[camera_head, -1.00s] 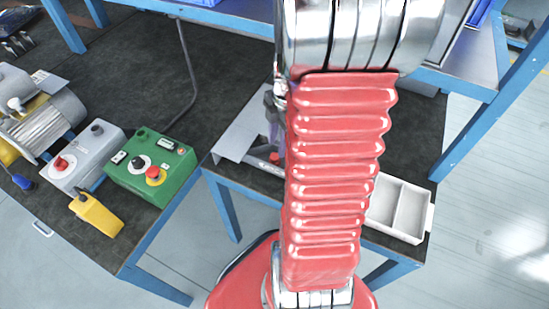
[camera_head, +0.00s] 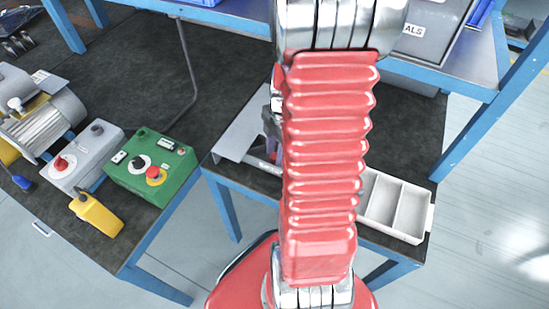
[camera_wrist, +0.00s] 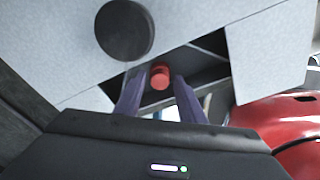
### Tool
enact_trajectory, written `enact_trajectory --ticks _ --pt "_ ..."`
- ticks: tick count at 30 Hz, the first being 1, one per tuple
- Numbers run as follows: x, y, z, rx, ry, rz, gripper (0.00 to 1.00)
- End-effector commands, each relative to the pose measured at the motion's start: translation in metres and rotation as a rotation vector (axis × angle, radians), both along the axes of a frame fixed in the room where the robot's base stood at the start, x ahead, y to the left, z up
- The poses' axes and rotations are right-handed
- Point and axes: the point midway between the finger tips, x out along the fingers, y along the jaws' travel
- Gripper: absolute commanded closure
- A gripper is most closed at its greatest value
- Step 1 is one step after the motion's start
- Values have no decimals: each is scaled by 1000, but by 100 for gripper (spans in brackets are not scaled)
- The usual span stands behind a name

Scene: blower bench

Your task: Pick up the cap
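A small red cylindrical piece (camera_wrist: 160,76), which looks like the cap, shows in the wrist view ahead of my fingertips, between them in the picture. My gripper (camera_wrist: 156,86) has two purple fingers, apart, with a gap between them. I cannot tell how far the red piece is beyond the tips, and I see no finger touching it. In the head view my red arm hides the red piece and most of my gripper.
A dark round disc (camera_wrist: 124,30) lies on a light grey panel (camera_wrist: 185,18) in the wrist view. In the head view, a white compartment tray (camera_head: 412,211) sits right of my arm.

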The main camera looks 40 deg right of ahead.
Motion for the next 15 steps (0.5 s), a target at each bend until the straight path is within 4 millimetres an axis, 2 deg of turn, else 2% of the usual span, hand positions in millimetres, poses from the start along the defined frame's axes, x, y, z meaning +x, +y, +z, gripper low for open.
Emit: enact_trajectory --ticks 5,15 --pt "0 0 0 0 0 0 64" --pt "0 0 0 0 0 -1 87"
